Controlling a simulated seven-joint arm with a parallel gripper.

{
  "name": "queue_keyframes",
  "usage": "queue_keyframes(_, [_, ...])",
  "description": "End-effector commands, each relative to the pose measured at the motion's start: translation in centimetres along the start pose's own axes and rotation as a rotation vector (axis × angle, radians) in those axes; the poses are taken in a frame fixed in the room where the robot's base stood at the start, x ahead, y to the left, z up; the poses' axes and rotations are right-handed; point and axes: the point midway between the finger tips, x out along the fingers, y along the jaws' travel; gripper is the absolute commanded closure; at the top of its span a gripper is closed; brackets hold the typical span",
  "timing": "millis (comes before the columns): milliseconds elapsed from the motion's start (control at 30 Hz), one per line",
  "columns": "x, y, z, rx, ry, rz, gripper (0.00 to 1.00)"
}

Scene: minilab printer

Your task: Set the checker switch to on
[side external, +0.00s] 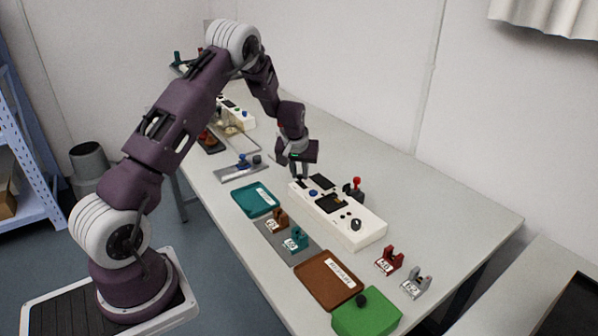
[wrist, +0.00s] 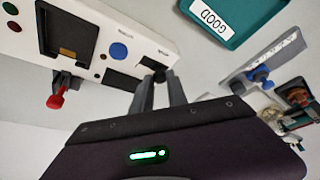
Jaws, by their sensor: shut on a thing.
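The checker is a long white box (side external: 340,216) on the table, with dark panels, a blue button and a black knob on top. It also shows in the wrist view (wrist: 88,35), with the blue button (wrist: 118,51) near one end. A small black switch (wrist: 158,70) sits at that end, partly hidden by the fingers. My gripper (side external: 298,177) points down at the far-left end of the box. In the wrist view its fingers (wrist: 158,80) are shut on the switch. The switch's on or off position cannot be read.
A red-knobbed lever (side external: 355,187) stands behind the checker. A teal tray (side external: 256,200), marked GOOD in the wrist view, a brown tray (side external: 318,278) and a green block (side external: 367,315) lie along the front. Several small labelled brackets stand nearby.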

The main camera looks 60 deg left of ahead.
Motion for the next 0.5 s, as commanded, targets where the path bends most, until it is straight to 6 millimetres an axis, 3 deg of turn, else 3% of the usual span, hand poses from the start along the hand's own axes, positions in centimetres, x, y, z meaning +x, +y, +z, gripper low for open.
queue_keyframes(167, [-0.6, 1.5, 1.5, 0.003, -0.003, -0.001, 1.0])
queue_keyframes(400, [-0.7, 1.7, 1.6, 0.001, -0.004, 0.001, 1.0])
queue_keyframes(433, [-0.7, 1.7, 1.6, 0.001, -0.005, 0.001, 0.77])
queue_keyframes(500, [-0.7, 1.7, 1.6, 0.001, -0.004, 0.001, 0.64])
